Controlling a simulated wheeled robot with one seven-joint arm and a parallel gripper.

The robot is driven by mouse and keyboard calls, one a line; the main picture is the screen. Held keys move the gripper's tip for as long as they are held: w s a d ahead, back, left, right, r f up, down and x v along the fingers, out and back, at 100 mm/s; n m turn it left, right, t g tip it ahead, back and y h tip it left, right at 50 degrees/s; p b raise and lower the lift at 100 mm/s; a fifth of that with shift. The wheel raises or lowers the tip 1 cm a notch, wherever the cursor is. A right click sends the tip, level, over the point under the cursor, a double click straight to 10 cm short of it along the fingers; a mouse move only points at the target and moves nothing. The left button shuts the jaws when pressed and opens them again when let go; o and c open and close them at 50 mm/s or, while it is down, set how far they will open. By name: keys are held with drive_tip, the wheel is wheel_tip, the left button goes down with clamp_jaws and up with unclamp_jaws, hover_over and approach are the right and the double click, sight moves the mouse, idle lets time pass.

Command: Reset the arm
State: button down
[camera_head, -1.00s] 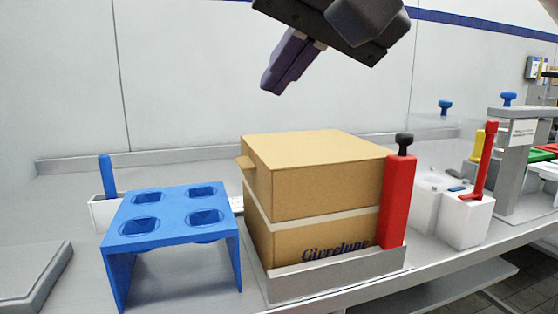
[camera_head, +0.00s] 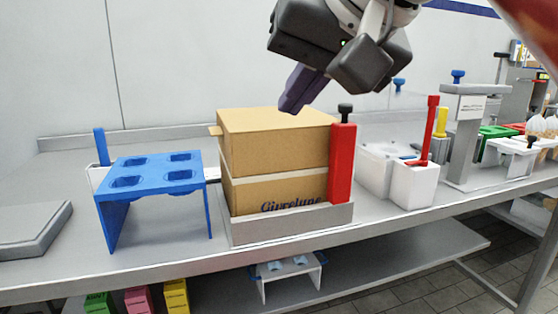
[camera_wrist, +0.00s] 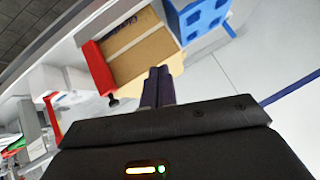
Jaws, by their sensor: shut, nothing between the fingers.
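My gripper (camera_head: 299,92) hangs above the back right of the cardboard box in the head view, its dark purple fingers pointing down and to the left. The fingers are together with nothing between them. In the wrist view the shut fingers (camera_wrist: 157,87) point toward the box, which lies beyond them. Whether the fingertips clear the box top by much is hard to tell.
The cardboard box (camera_head: 270,150) sits in a grey tray (camera_head: 290,226) beside a red upright piece (camera_head: 342,165). A blue four-hole rack (camera_head: 155,175) stands left. White containers (camera_head: 400,175) and a grey stand (camera_head: 466,135) are at right. The bench's left part is mostly clear.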

drive_tip(key=s+d+f+h, duration=0.1)
drive_tip(key=d+f, duration=0.3)
drive_tip(key=f, duration=0.9)
drive_tip(key=s+d+f+g+h, duration=0.1)
drive_tip(key=d+f, duration=0.4)
drive_tip(key=f, duration=0.7)
drive_tip(key=s+d+f+m+g+h, duration=0.1)
drive_tip(key=s+d+f+h, duration=0.2)
drive_tip(key=f, duration=1)
drive_tip(key=shift+d+f, duration=0.3)
drive_tip(key=shift+d, duration=0.4)
